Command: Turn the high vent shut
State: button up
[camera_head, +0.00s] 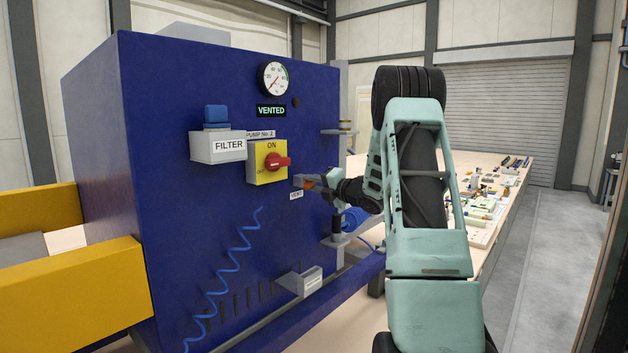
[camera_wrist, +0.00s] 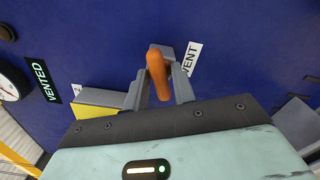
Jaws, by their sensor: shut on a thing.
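The vent handle is an orange lever on a grey valve body, on the blue panel beside the label VENT (camera_head: 296,195). In the wrist view the orange lever (camera_wrist: 158,76) sits between the two grey fingers of my gripper (camera_wrist: 160,90), which is shut on it. In the head view the gripper (camera_head: 312,184) reaches the panel from the right and hides most of the valve; a bit of orange shows. The VENT label also shows in the wrist view (camera_wrist: 190,58). A sign above reads VENTED (camera_head: 271,111).
A yellow switch plate with a red knob (camera_head: 277,162) is just left of my gripper. The white FILTER box (camera_head: 218,147), a dial gauge (camera_head: 272,79) and a coiled blue hose (camera_head: 232,262) are on the panel. A cluttered table (camera_head: 500,175) stands at right.

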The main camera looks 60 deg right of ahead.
jog(key=m, duration=0.1)
jog(key=m+p, duration=0.1)
jog(key=m, duration=0.1)
jog(key=shift+r+m, duration=0.2)
jog(key=shift+m, duration=0.1)
jog(key=o, duration=0.7)
jog(key=shift+f+m, duration=0.2)
jog(key=shift+m, duration=0.1)
jog(key=shift+s+f, duration=0.1)
jog(key=shift+s, duration=0.1)
jog(key=s+b, duration=0.1)
jog(key=s, duration=0.1)
jog(key=s+b, duration=0.1)
jog(key=s, duration=0.1)
jog(key=s+b, duration=0.1)
jog(key=s, duration=0.1)
jog(key=shift+s+a, duration=0.3)
jog(key=shift+a, duration=0.1)
